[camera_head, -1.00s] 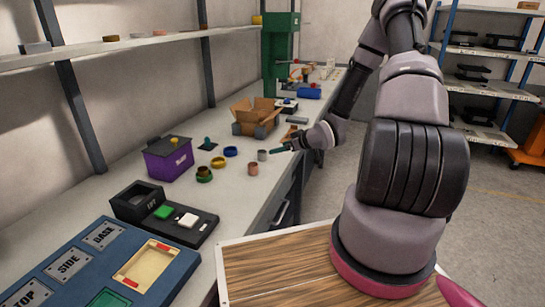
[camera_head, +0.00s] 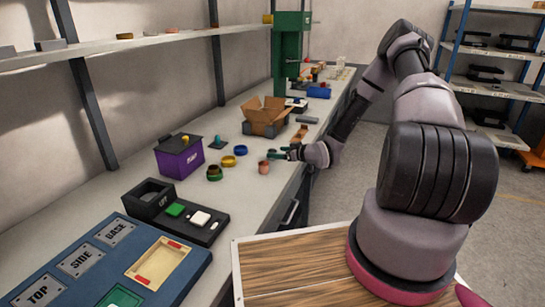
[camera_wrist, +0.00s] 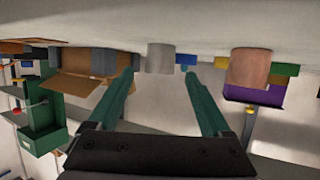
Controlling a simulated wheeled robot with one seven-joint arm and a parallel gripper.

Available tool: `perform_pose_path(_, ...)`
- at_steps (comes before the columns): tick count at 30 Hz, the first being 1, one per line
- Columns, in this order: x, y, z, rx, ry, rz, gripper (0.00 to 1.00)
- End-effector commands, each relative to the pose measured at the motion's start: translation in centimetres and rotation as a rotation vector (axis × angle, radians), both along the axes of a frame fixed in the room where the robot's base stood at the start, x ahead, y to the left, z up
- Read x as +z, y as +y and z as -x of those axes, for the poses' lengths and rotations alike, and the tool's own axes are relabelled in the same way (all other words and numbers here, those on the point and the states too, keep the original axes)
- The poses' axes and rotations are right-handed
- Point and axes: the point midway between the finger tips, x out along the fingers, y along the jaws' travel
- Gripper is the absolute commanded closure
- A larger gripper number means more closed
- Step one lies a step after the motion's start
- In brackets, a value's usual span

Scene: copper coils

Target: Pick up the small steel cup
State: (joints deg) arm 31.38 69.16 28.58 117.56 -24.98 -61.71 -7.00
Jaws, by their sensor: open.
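The small steel cup is a plain grey cylinder (camera_wrist: 160,57) in the wrist view, which shows the scene upside down. It stands on the bench top, lined up between the two green fingertips of my gripper (camera_wrist: 161,72). The fingers are apart, with nothing clamped between them. In the head view my gripper (camera_head: 279,154) is low over the bench's right edge, pointing left, and its fingers mostly hide the steel cup. Whether the fingertips reach around the cup or stop just short of it, I cannot tell.
A copper cup (camera_head: 264,168) stands close by, nearer the camera. Blue (camera_head: 241,150) and yellow (camera_head: 228,161) rings lie to the left, before a purple box (camera_head: 179,160). An open cardboard box (camera_head: 266,118) stands behind. The bench's right edge is close to my gripper.

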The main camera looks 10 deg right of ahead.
Motion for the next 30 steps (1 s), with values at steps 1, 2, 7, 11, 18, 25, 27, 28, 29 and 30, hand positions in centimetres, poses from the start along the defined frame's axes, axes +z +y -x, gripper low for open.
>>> perform_pose_path(1, -0.2, 0.4, -0.7, 0.000, -0.001, 0.000, 0.17)
perform_pose_path(2, -0.4, 0.7, -1.0, 0.001, 0.000, 0.000, 0.17)
perform_pose_path(7, -0.8, 1.3, -2.1, -0.001, 0.000, 0.000, 0.17)
perform_pose_path(11, -0.9, 1.3, -2.2, -0.001, 0.000, 0.000, 0.17)
perform_pose_path(18, -0.9, 1.3, -2.1, -0.001, 0.000, 0.000, 0.75)
perform_pose_path(25, -0.8, 1.3, -2.1, -0.001, 0.000, 0.000, 1.00)
perform_pose_path(27, -0.8, 1.3, -2.1, -0.001, 0.000, 0.000, 1.00)
perform_pose_path(28, -0.8, 1.3, -2.1, -0.001, 0.000, 0.000, 1.00)
perform_pose_path(29, -0.8, 1.3, -2.1, -0.001, 0.000, 0.000, 1.00)
perform_pose_path(30, -0.8, 1.3, -2.1, -0.001, -0.001, 0.001, 1.00)
